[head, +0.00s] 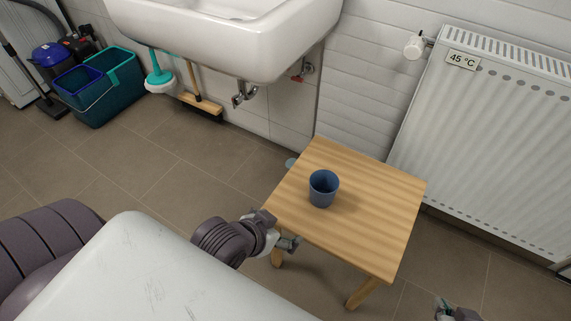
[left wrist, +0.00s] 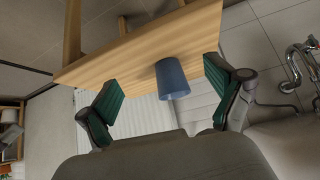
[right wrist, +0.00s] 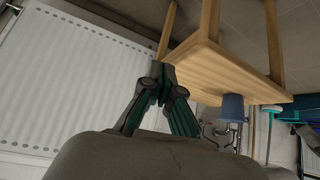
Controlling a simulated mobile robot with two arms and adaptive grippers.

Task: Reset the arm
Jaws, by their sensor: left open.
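My left gripper (head: 282,236) is at the near left edge of the small wooden table (head: 385,190). In the left wrist view its green-padded fingers (left wrist: 162,78) are spread wide with nothing gripped. A blue cup (head: 323,188) stands upright on the table, apart from the gripper. The cup (left wrist: 172,80) appears between the fingers in that view, farther off. My right gripper (head: 457,312) shows only partly at the bottom right of the head view. In the right wrist view its fingers (right wrist: 160,76) meet at the tips, holding nothing visible.
A white radiator (head: 490,130) with a 45 °C label stands right of the table. A sink (head: 230,35) hangs at the back.

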